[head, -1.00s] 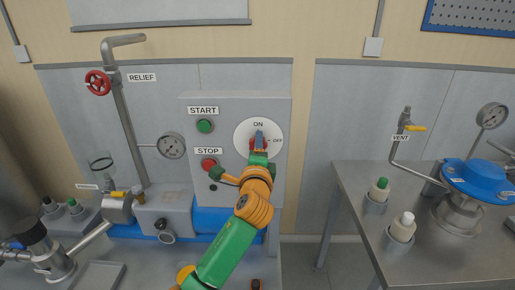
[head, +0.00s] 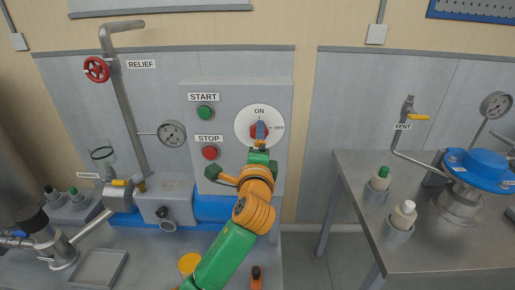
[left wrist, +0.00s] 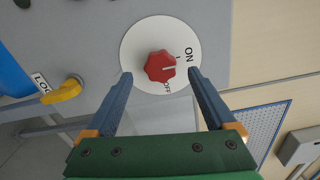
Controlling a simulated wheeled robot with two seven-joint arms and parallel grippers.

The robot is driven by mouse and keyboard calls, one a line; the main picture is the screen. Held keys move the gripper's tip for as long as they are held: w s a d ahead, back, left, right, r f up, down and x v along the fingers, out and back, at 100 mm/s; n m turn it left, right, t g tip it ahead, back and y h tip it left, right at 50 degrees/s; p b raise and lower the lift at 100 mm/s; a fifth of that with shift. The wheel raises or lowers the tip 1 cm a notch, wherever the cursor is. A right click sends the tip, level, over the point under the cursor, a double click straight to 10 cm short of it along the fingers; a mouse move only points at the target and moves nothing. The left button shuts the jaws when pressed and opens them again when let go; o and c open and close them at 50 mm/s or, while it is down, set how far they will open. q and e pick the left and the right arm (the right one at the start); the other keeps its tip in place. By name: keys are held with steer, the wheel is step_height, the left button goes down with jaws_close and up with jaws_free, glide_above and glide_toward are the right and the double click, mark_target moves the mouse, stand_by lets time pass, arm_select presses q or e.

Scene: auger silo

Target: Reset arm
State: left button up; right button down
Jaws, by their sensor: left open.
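My left arm reaches up to the control panel (head: 190,125). My left gripper (head: 260,140) is open in front of the red rotary knob (head: 260,129) on the round white ON/OFF dial (head: 244,122). In the left wrist view the knob (left wrist: 160,66) shows beyond the gap between the two fingers (left wrist: 160,76), with nothing held. The white line on the knob points toward the ON side. My right gripper is in neither view.
The green START button (head: 205,113) and red STOP button (head: 210,153) are left of the dial. A relief pipe with a red valve wheel (head: 96,69) stands farther left. The right-hand table (head: 350,170) holds bottles and a blue-lidded vessel (head: 480,168).

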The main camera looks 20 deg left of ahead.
arm_select(q)
steer(key=v, duration=0.3)
steer(key=shift+s, duration=0.1)
